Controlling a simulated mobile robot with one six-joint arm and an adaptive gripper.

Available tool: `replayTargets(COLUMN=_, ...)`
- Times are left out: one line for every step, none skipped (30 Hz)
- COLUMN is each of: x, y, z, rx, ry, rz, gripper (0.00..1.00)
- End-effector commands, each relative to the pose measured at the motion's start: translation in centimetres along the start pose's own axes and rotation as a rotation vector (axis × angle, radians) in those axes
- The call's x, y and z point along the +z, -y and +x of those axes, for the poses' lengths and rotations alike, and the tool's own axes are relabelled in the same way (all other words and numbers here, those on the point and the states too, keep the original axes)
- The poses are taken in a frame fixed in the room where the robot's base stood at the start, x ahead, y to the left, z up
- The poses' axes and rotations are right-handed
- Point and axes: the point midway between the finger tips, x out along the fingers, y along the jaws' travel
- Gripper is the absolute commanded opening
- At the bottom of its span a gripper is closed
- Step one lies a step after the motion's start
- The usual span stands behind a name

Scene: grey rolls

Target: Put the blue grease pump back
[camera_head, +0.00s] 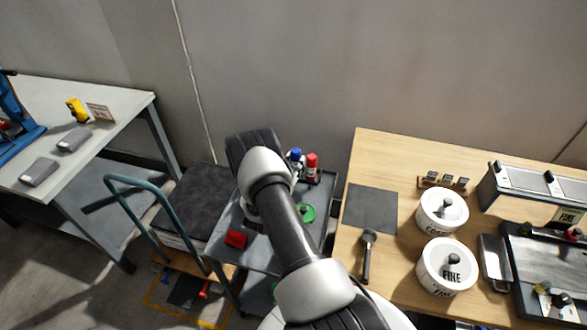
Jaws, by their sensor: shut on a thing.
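A blue-topped item (295,155), which looks like the blue grease pump, shows at the back of the grey cart (258,259), just right of my arm. A similar red one (312,163) stands beside it. My arm crosses the middle of the view over the cart and hides part of it. My gripper is hidden behind the arm, so I cannot see its fingers or anything in them. I cannot tell whether the blue item touches the gripper.
A green round thing (307,213) and a red block (236,239) lie on the cart. A wooden table (393,159) at right holds white pots (447,266), a dark mat (371,208) and a black-handled tool (368,250). A teal-handled trolley (128,186) and a grey workbench (118,100) stand left.

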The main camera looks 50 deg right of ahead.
Motion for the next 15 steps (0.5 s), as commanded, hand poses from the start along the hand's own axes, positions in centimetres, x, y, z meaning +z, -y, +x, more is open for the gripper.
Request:
replayTargets(x=-0.86, y=-0.03, z=0.02, rx=0.0, ry=0.003, rz=0.001, gripper=0.07)
replayTargets(x=-1.07, y=-0.03, z=0.03, rx=0.0, ry=0.003, rz=0.001, gripper=0.07)
replayTargets(x=-1.21, y=-0.04, z=0.04, rx=0.0, ry=0.004, rz=0.002, gripper=0.07)
replayTargets(x=-1.2, y=-0.04, z=0.04, rx=0.0, ry=0.004, rz=0.002, gripper=0.07)
replayTargets(x=-1.15, y=-0.05, z=0.05, rx=0.0, ry=0.004, rz=0.002, gripper=0.07)
replayTargets(x=-1.08, y=-0.05, z=0.05, rx=0.0, ry=0.004, rz=0.002, gripper=0.07)
replayTargets(x=-1.06, y=-0.05, z=0.05, rx=0.0, ry=0.004, rz=0.002, gripper=0.07)
replayTargets(x=-1.05, y=-0.05, z=0.05, rx=0.0, ry=0.004, rz=0.002, gripper=0.07)
replayTargets(x=-1.05, y=-0.05, z=0.05, rx=0.0, ry=0.004, rz=0.002, gripper=0.07)
replayTargets(x=-1.08, y=-0.04, z=0.05, rx=0.0, ry=0.004, rz=0.002, gripper=0.07)
replayTargets(x=-1.15, y=-0.04, z=0.04, rx=0.0, ry=0.004, rz=0.002, gripper=0.07)
replayTargets(x=-1.29, y=-0.04, z=0.04, rx=0.0, ry=0.004, rz=0.002, gripper=0.07)
replayTargets(x=-1.41, y=-0.04, z=0.04, rx=0.0, ry=0.004, rz=0.002, gripper=0.07)
replayTargets(x=-1.51, y=-0.04, z=0.04, rx=0.0, ry=0.004, rz=0.002, gripper=0.07)
replayTargets(x=-1.55, y=0.0, z=0.0, rx=0.0, ry=0.0, rz=0.0, gripper=0.33)
